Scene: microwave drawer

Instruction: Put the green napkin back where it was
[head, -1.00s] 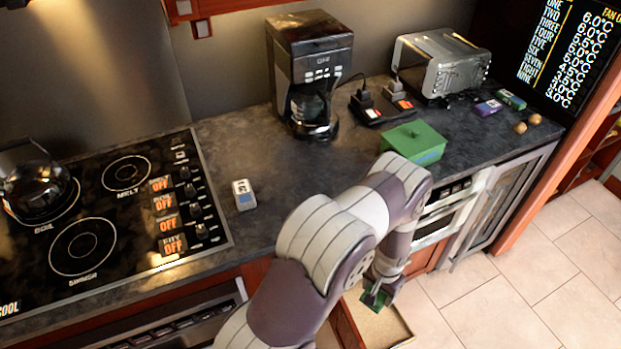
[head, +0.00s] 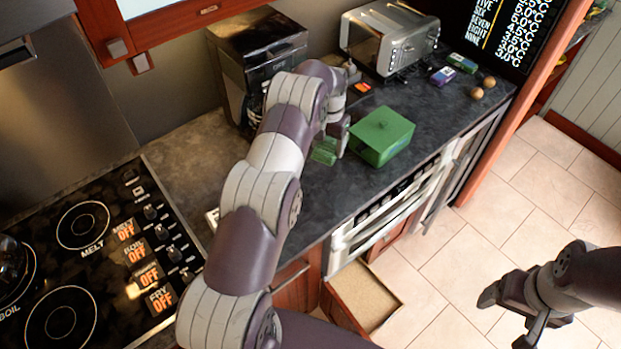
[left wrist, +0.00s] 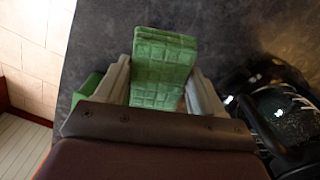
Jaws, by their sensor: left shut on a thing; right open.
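My left gripper (head: 334,140) is shut on the green napkin (head: 323,153) at the countertop, just left of the green box (head: 382,137). In the left wrist view the folded, quilted napkin (left wrist: 163,62) stands out between the two fingers (left wrist: 160,92). Part of the green box (left wrist: 86,88) shows there behind the left finger. I cannot tell whether the napkin touches the counter. My right gripper (head: 512,318) is open and empty above the tiled floor at the lower right. An open drawer (head: 362,296) below the counter looks empty where visible.
A coffee machine (head: 245,65) is partly hidden behind my left arm. A toaster (head: 390,40) stands at the back, with small boxes (head: 443,76) and two round brown items (head: 482,87) to its right. The stove (head: 100,250) is at left.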

